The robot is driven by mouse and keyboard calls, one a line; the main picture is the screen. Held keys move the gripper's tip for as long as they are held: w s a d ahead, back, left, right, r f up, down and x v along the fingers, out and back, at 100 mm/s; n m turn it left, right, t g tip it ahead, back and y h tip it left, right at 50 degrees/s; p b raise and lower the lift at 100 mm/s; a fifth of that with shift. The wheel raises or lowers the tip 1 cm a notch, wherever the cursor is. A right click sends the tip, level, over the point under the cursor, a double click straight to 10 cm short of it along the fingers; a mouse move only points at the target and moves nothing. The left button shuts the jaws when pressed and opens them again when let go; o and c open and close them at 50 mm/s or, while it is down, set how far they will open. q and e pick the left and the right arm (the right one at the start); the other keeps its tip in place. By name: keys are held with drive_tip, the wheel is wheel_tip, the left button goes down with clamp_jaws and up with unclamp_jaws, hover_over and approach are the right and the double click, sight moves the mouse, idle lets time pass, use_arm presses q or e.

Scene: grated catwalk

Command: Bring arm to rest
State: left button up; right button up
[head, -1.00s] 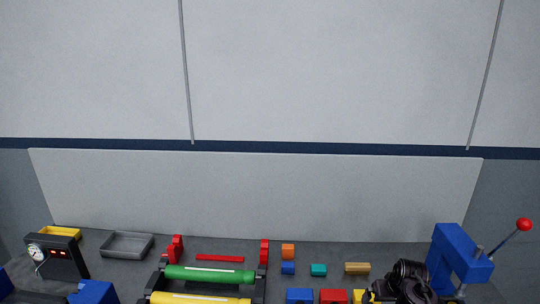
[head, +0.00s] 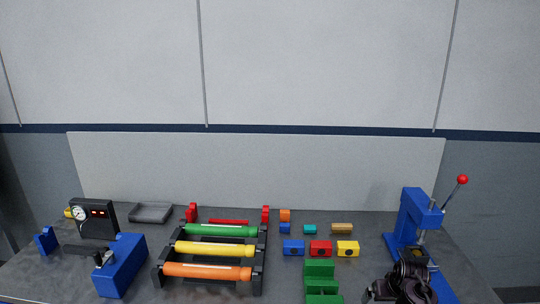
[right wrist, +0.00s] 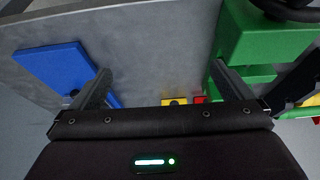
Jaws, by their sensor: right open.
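My right gripper (right wrist: 163,82) is open in the right wrist view, with its two fingers apart and nothing between them but grey tabletop. In the head view my dark right arm and gripper (head: 402,284) show at the lower right, in front of the blue press (head: 414,216) with its red-knobbed lever. In the wrist view a blue plate (right wrist: 58,68) lies by the left finger and a green stepped block (right wrist: 250,38) by the right finger. My left arm and gripper are not in view.
The grey bench (head: 213,293) holds a rack with green, yellow and orange rollers (head: 207,271), a blue vise (head: 121,266), a dark gauge box (head: 97,221), a grey tray (head: 151,213), small coloured blocks (head: 320,247) and green steps (head: 319,269). A pale panel stands behind.

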drive_tip(key=s+a+f+g+b, duration=0.15)
drive_tip(key=s+f, duration=0.45)
drive_tip(key=f, duration=0.6)
drive_tip(key=s+a+f+n+b, duration=0.1)
drive_tip(key=s+a+f+b, duration=0.15)
drive_tip(key=s+f, duration=0.65)
drive_tip(key=s+a+f+g+b, duration=0.1)
drive_tip(key=s+f+b, duration=0.25)
drive_tip(key=f, duration=1.05)
use_arm(q)
wheel_tip(320, 180, down, 13)
drive_tip(key=b, duration=0.5)
drive_tip(key=shift+s+b, duration=0.3)
drive_tip(key=shift+s, duration=0.05)
use_arm(e)
drive_tip(key=s+a+f, duration=0.2)
drive_tip(key=s+f, duration=0.4)
drive_tip(key=s, duration=0.6)
drive_tip(key=s+a+f+n, duration=0.1)
drive_tip(key=s+f, duration=0.6)
drive_tip(key=s, duration=0.5)
drive_tip(key=s+a+f+n+g, duration=0.1)
drive_tip(key=s+f, duration=0.5)
drive_tip(key=s, duration=0.6)
drive_tip(key=shift+a+f, duration=0.3)
drive_tip(key=shift+a, duration=0.5)
